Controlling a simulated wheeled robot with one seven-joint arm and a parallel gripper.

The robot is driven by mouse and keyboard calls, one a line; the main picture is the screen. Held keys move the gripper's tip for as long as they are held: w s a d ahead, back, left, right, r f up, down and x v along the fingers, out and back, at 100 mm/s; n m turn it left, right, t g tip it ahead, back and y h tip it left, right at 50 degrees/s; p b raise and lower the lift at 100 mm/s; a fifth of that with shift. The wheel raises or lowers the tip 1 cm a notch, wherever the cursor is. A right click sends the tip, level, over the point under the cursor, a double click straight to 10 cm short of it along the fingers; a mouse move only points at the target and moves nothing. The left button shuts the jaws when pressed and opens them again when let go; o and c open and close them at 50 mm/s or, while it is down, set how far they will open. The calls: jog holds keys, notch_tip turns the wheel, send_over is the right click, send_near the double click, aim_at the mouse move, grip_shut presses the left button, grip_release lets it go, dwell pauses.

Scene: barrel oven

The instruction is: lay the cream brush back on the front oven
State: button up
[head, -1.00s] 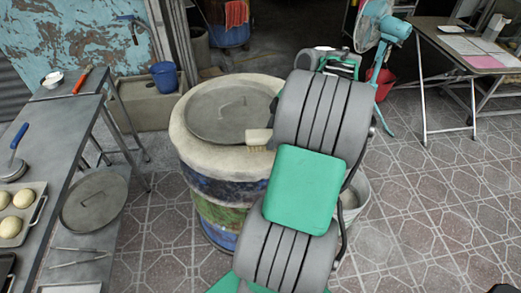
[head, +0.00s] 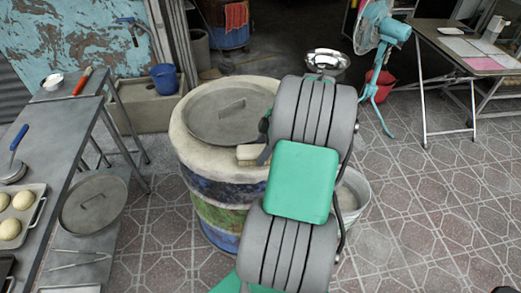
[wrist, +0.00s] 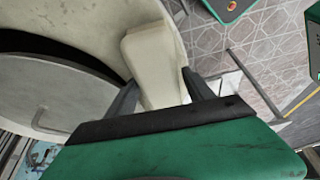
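The cream brush (head: 250,153) is at the right front part of the rim of the front oven (head: 222,165), a barrel with a pale top and painted blue and green sides. In the wrist view the brush (wrist: 155,55) lies between the two dark fingers of my gripper (wrist: 162,82), which meet its sides. I cannot tell for sure whether the brush touches the rim. A round grey lid (head: 232,113) with a handle covers the oven's middle. In the head view my arm hides most of the gripper.
A metal table (head: 75,150) with dough balls (head: 15,215) stands at the left. A bucket (head: 352,195) stands right of the oven, partly behind my arm. A blue fan (head: 385,30) and a folding table (head: 470,60) are at the back right. The tiled floor at right is clear.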

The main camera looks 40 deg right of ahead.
jog(key=shift+o, duration=0.9)
jog(key=shift+r, duration=0.1)
jog(key=shift+r, duration=0.25)
jog(key=p+v, duration=0.2)
jog(key=v, duration=1)
jog(key=w+a+r+m+h, duration=0.1)
jog(key=w+a+m, duration=0.15)
jog(key=a, duration=0.55)
jog(key=w+a+r+m, duration=0.1)
jog(key=w+a, duration=0.3)
jog(key=a, duration=0.5)
jog(key=s+a+f+m+h, duration=0.1)
jog(key=s+a+m, duration=0.2)
jog(key=a, duration=0.4)
jog(key=s+a+f+m+h, duration=0.1)
jog(key=s+a+m, duration=0.2)
jog(key=s+a, duration=0.3)
jog(key=shift+a+f+t+h, duration=0.3)
jog(key=shift+a, duration=0.45)
